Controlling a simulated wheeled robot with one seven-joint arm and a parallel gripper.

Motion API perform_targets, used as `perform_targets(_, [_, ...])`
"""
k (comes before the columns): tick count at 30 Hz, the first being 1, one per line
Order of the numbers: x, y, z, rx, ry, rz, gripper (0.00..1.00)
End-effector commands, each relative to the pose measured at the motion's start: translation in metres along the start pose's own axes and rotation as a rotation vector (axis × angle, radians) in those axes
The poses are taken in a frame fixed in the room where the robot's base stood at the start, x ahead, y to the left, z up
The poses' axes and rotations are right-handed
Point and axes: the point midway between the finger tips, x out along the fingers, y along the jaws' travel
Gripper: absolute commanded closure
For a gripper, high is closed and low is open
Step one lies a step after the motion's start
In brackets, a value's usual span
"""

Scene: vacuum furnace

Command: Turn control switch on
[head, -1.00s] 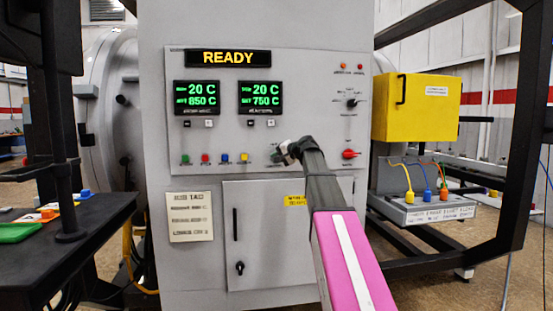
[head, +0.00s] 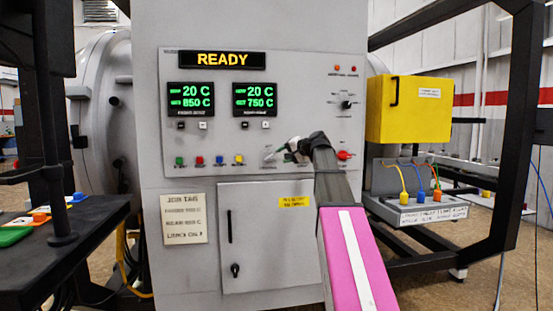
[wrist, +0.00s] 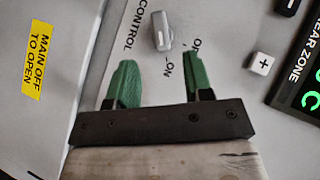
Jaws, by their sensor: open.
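The control switch (wrist: 161,31) is a small pale grey oblong knob on the grey panel in the wrist view. CONTROL is printed to its left, with OFF and ON to its right and below. Which mark it points to is not clear. My gripper (wrist: 160,78) is open and empty, with two green fingers below the knob in the picture. The knob lies in line with the gap between them, apart from both. In the head view my gripper (head: 288,149) is close to the panel's lower middle, and the switch is hard to make out there.
The furnace panel (head: 215,140) has a READY display (head: 222,60), several coloured buttons, and a red knob (head: 344,155) right of my gripper. A yellow box (head: 408,110) stands to the right. A black table (head: 95,235) is at the left.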

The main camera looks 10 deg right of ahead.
Motion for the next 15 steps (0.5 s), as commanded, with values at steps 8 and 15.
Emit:
perform_targets(8, [-0.027, 0.001, 0.000, 0.000, 0.000, 0.001, 0.53])
perform_targets(15, [-0.029, 0.001, 0.000, 0.000, 0.000, 0.001, 0.53])
